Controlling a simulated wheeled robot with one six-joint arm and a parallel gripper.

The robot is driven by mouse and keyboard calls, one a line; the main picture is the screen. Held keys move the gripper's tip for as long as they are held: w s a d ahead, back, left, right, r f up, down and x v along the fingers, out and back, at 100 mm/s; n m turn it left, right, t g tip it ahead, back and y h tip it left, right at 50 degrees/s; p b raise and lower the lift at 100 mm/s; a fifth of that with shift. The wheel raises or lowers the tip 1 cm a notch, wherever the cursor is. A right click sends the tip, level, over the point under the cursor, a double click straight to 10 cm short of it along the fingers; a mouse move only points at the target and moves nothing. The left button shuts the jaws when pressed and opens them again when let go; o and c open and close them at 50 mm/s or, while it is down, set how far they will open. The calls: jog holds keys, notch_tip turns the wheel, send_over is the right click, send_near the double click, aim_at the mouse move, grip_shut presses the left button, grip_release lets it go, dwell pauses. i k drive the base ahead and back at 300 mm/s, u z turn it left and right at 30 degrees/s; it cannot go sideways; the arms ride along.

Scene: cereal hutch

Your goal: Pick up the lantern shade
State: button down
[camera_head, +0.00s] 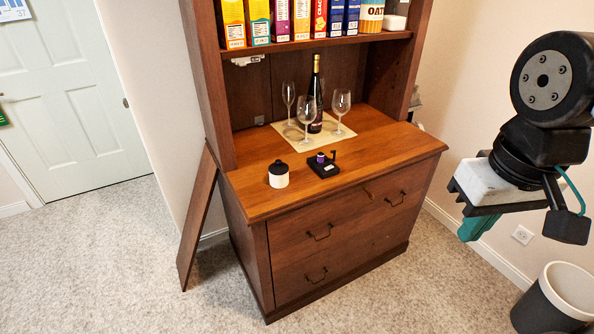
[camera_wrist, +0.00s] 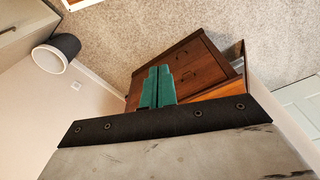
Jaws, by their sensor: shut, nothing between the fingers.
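A small white cylinder with a black top (camera_head: 278,175) stands upright on the hutch's wooden counter (camera_head: 240,190), near its left front; it looks like the lantern shade, though I cannot be sure. Beside it, to the right, is a small black base (camera_head: 323,170) with a purple piece on it, perhaps the rest of the lantern. My gripper (camera_head: 475,230) is at the right, well apart from both and out past the counter's right end. Its teal fingers are shut together and empty in the wrist view (camera_wrist: 157,87). The wrist view does not show the lantern pieces clearly.
A dark bottle (camera_head: 316,95) and three wine glasses (camera_head: 341,104) stand on a pale mat behind the lantern pieces. Cereal boxes (camera_head: 257,22) fill the shelf above. A loose wooden panel (camera_head: 196,222) leans on the left side. A waste bin (camera_head: 555,297) stands at lower right.

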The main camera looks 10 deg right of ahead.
aim_at(278, 171)
jog(key=u, duration=1)
jog(key=i, duration=1.15)
jog(key=z, duration=1.4)
